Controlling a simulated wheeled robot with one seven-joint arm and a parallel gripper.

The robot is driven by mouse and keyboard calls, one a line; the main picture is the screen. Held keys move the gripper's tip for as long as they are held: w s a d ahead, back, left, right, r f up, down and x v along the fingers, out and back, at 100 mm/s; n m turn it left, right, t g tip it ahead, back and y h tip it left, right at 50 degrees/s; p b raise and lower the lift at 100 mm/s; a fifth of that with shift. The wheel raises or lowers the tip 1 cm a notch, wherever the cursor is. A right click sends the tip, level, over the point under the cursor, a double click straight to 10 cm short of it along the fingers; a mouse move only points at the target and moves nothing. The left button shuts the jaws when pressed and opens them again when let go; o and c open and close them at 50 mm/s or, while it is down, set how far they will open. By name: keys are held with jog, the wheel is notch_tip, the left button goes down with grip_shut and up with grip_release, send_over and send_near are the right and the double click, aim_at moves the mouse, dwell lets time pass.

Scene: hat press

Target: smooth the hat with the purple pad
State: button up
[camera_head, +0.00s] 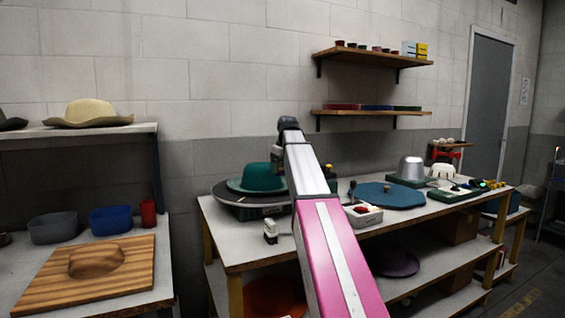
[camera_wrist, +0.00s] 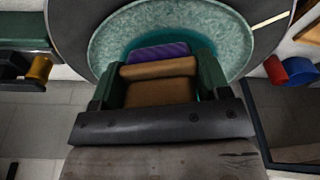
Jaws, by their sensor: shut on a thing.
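The teal felt hat (camera_head: 257,178) sits crown up on a dark round plate (camera_head: 226,196) at the left end of the workbench. In the wrist view the hat's pale teal brim (camera_wrist: 112,45) fills the top middle, with the plate around it. My gripper (camera_wrist: 157,68) is shut on a block with a tan back and the purple pad (camera_wrist: 160,51) at its far end. The pad overlaps the hat near where brim and crown meet; I cannot tell whether it touches. The pad and block hide part of the hat. In the head view my arm hides the gripper.
A left table holds a wooden board (camera_head: 120,280). Wall shelves (camera_head: 372,57) hang above.

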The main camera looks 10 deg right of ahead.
jog(key=shift+w+a+f, duration=0.15)
jog(key=shift+w+f, duration=0.05)
jog(key=shift+f, duration=1)
jog(key=shift+w+a+f, duration=0.1)
jog(key=shift+w+f, duration=0.1)
jog(key=shift+f, duration=0.95)
jog(key=shift+w+a+f, duration=0.1)
jog(key=shift+w+f, duration=0.05)
jog(key=shift+f, duration=0.8)
dwell(0.5)
jog(key=shift+f, duration=0.2)
dwell(0.6)
